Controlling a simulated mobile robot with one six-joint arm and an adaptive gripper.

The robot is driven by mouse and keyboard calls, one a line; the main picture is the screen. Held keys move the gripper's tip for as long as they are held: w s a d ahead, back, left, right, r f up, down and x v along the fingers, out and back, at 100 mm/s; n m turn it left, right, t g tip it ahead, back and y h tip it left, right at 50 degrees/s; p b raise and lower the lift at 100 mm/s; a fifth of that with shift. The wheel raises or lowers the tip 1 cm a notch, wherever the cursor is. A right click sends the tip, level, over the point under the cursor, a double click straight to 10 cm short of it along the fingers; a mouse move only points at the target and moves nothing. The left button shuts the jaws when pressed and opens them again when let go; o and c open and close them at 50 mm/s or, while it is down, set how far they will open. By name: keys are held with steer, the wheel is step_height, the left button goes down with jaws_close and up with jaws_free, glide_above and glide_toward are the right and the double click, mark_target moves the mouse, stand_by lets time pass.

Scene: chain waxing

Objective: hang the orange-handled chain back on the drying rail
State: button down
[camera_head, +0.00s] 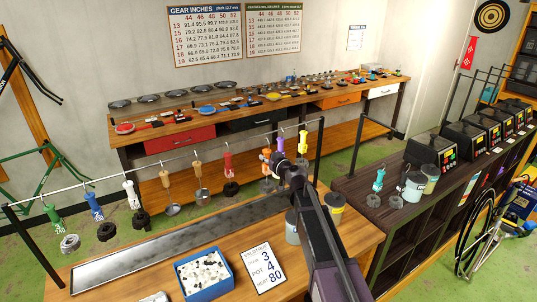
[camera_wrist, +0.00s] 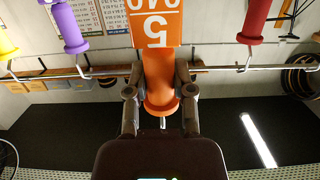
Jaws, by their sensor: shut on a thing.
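The orange handle (camera_wrist: 160,60), marked 5 and 040, is between the two fingers of my gripper (camera_wrist: 160,102), which is shut on it. A short metal hook end shows past its flared end. The drying rail (camera_wrist: 225,69) passes behind the handle in the wrist view; I cannot tell whether the hook touches it. In the head view the orange handle (camera_head: 267,156) is upright beside my gripper (camera_head: 276,161), at the rail (camera_head: 100,181). Its chain below is mostly hidden or too small to tell.
A purple handle (camera_wrist: 69,28) and a yellow handle (camera_wrist: 6,44) hang on one side, a red handle (camera_wrist: 254,22) on the other. Several more handles hang farther left. A blue box (camera_head: 203,275) and a numbered card (camera_head: 263,267) lie on the front bench.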

steer(key=shift+w+a, duration=0.1)
steer(key=shift+w, duration=0.05)
stand_by(0.3)
steer(key=f+b+x, duration=0.1)
steer(key=b+x, duration=0.1)
steer(key=x, duration=0.7)
stand_by(0.9)
stand_by(0.5)
steer(key=shift+c, duration=2)
jaws_free()
steer(key=shift+o, duration=1.4)
